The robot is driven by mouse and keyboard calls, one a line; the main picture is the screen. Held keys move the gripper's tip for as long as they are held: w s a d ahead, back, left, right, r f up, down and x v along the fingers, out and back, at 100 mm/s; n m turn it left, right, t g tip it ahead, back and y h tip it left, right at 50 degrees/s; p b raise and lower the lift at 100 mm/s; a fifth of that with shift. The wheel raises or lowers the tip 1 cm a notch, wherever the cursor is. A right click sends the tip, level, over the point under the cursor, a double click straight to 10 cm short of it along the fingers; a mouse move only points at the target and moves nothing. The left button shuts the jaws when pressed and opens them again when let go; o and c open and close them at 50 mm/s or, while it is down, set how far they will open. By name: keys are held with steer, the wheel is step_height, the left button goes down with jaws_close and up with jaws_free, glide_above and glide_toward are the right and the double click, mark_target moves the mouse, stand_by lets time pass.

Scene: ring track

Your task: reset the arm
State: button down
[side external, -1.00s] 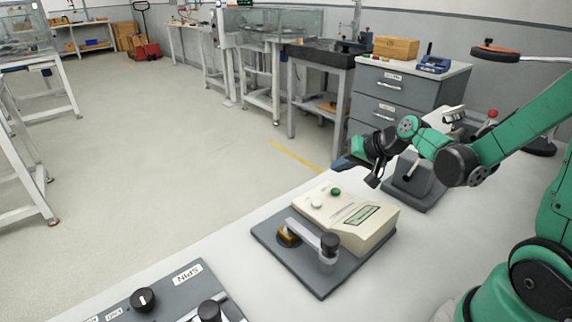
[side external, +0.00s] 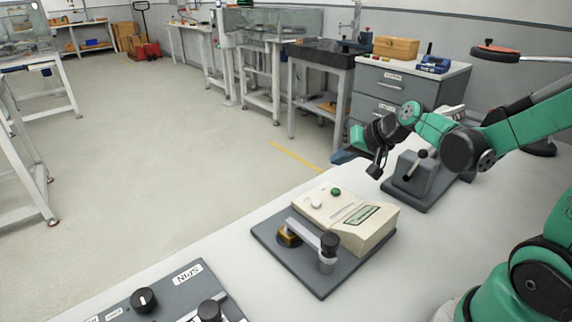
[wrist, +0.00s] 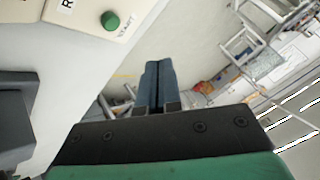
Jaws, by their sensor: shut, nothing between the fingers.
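My gripper (side external: 342,156) is held in the air above the back edge of the white table, behind the cream box. The cream box (side external: 378,226) has a green button, a white button and a small display. It stands on a dark grey plate (side external: 270,246) with a crank arm (side external: 305,233) and black knob in front. The box's green button (wrist: 110,20) also shows in the wrist view.
A grey lever block (side external: 408,188) stands on the table right of the gripper. A SPIN panel (side external: 165,290) with black knobs is at the front left. A drawer cabinet (side external: 385,88) and benches stand behind. The air left of the gripper is clear.

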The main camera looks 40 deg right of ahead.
steer(key=s+a+r+n+g+h, duration=0.1)
steer(key=s+a+r+n+g, duration=0.1)
steer(key=s+a+n, duration=0.5)
steer(key=shift+s+a+r, duration=0.35)
steer(key=shift+a+r, duration=0.05)
steer(key=shift+a, duration=0.55)
step_height(320, 180, up, 5)
steer(key=m+g, duration=0.7)
steer(key=m, duration=1.1)
glide_above(335, 189)
steer(key=shift+s+f, duration=0.1)
steer(key=shift+f, duration=0.1)
step_height(335, 189, down, 14)
